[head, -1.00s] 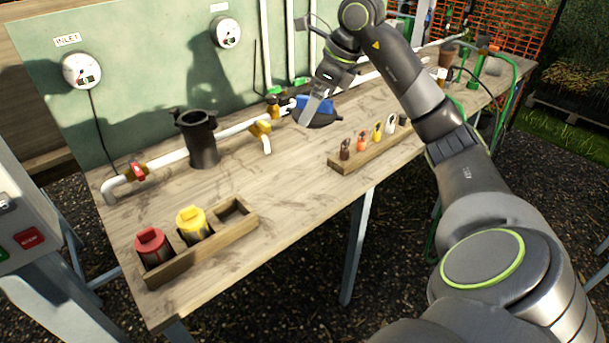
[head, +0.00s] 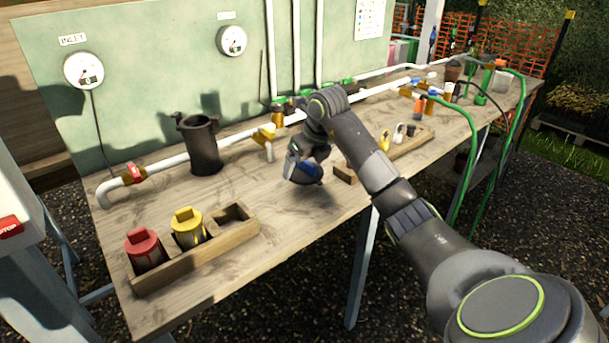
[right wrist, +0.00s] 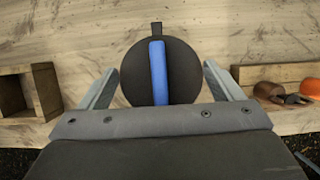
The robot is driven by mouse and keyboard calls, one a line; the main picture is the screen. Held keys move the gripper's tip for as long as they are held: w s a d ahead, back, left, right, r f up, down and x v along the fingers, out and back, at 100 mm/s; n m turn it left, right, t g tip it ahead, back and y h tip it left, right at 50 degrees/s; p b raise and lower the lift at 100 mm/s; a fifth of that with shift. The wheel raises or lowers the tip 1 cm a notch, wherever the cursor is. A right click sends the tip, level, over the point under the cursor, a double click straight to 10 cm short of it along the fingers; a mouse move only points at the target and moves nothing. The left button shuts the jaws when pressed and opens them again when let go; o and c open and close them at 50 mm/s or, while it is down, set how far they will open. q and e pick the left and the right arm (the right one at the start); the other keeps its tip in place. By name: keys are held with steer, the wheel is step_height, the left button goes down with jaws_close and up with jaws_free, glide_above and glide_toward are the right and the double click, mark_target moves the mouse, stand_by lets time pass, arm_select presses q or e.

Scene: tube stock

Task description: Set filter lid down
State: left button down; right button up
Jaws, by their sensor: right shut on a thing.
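The filter lid is a round black disc with a blue bar across its top and a small tab. In the right wrist view the lid (right wrist: 184,72) sits between the two fingers of my right gripper (right wrist: 160,84). In the head view my right gripper (head: 301,166) is shut on the lid (head: 311,171), above the front middle of the workbench (head: 235,205). Its shadow falls on the wood below, and the exact height is hard to tell. The black filter housing (head: 204,150) stands upright with an open top at the left. My left gripper is out of view.
A wooden rack (head: 205,258) at front left holds a red canister (head: 146,249), a yellow canister (head: 188,228) and an empty slot. A tag rack (head: 410,148) lies to the right, partly behind my arm. White pipes and a yellow-handled valve (head: 266,132) run behind.

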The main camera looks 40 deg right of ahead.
mark_target(306, 171)
steer(key=shift+f, duration=1.7)
steer(key=shift+f, duration=0.15)
steer(key=o, duration=0.8)
steer(key=shift+o, duration=0.2)
steer(key=shift+r, duration=0.35)
steer(key=v, duration=1.1)
steer(key=shift+s+r, duration=0.2)
steer(key=shift+r, duration=0.15)
